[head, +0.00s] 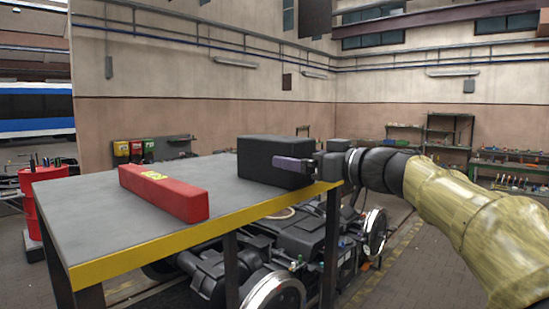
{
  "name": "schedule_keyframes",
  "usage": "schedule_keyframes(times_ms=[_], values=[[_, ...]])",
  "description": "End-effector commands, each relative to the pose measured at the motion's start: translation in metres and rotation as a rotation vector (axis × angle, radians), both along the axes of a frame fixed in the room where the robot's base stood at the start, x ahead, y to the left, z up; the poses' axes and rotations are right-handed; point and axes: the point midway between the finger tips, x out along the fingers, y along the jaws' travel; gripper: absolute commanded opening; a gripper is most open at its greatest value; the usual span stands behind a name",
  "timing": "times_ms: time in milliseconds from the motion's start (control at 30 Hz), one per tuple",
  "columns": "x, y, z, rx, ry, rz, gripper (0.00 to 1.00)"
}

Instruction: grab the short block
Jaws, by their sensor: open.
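A black block (258,160), shorter and bulkier than the red one, stands on the grey table near its right end. A long red block (163,192) with a yellow label lies on the table to the left. My gripper (284,163) comes in from the right, level with the black block.
The grey table (100,212) has a yellow front edge and bare top around the red block. A dark tram bogie (300,236) with wheels stands behind and below it. A red drum (32,200) is at the left. Shelves line the back wall.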

Motion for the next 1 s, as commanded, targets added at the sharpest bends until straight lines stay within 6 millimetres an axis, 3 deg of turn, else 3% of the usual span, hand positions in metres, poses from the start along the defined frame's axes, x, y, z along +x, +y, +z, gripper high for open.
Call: schedule_keyframes(times_ms=[600, 1000], values=[[0.033, 0.035, 0.007, 0.001, 0.003, 0.003, 1.00], [0.036, 0.038, 0.003, 0.000, 0.000, 0.000, 1.00]])
